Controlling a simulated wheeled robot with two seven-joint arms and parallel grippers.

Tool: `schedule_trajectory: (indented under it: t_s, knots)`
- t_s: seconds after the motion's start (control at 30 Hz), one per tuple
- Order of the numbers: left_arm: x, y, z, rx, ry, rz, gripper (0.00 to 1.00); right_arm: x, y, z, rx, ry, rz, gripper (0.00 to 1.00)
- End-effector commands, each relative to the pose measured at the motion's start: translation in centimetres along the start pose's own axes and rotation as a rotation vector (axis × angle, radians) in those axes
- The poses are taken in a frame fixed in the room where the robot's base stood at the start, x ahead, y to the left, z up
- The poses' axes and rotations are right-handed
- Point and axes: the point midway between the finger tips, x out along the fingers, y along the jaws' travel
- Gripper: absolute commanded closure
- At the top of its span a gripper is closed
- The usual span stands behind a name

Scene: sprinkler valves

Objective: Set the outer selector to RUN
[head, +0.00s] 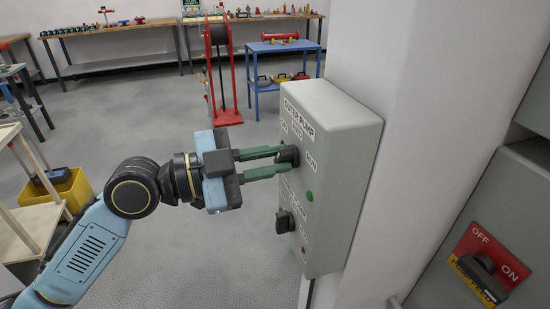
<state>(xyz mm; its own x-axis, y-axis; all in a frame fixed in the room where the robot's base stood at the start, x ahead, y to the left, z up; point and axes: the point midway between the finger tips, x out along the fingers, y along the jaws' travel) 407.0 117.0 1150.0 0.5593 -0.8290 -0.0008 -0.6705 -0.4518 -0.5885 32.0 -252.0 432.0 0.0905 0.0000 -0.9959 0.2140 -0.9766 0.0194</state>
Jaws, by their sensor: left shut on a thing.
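A grey control box (335,165) is mounted on a white pillar, with lettering that appears to include PUMP at its top. A black upper selector knob (289,155) sits on its face between small labels; the right label seems to read RUN, but the print is small. My left gripper (279,160) reaches in from the left, its two green fingers shut on this upper knob. The fingers partly hide the knob, so its pointing direction cannot be told. A second black knob (284,222) sits lower on the box, apart from the gripper. My right gripper is not in view.
A green button (309,196) is between the knobs. A red and yellow OFF/ON switch (486,265) is on another grey cabinet at right. A red hose reel stand (221,75) and a blue trolley (282,48) stand behind.

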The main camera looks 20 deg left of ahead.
Motion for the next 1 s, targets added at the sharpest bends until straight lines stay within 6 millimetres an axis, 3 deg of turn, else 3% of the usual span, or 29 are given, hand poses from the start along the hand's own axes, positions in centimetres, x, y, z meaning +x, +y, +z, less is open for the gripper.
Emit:
schedule_trajectory:
  t_s: [0.5, 1.0]
  knots:
    - [0.0, 0.2, 0.1, 0.226, 0.001, 0.0, 1.0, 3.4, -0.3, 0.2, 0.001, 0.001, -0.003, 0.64]
    - [-0.2, -0.2, 0.3, 0.284, 0.001, -0.014, 1.0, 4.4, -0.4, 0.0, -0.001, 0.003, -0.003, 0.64]
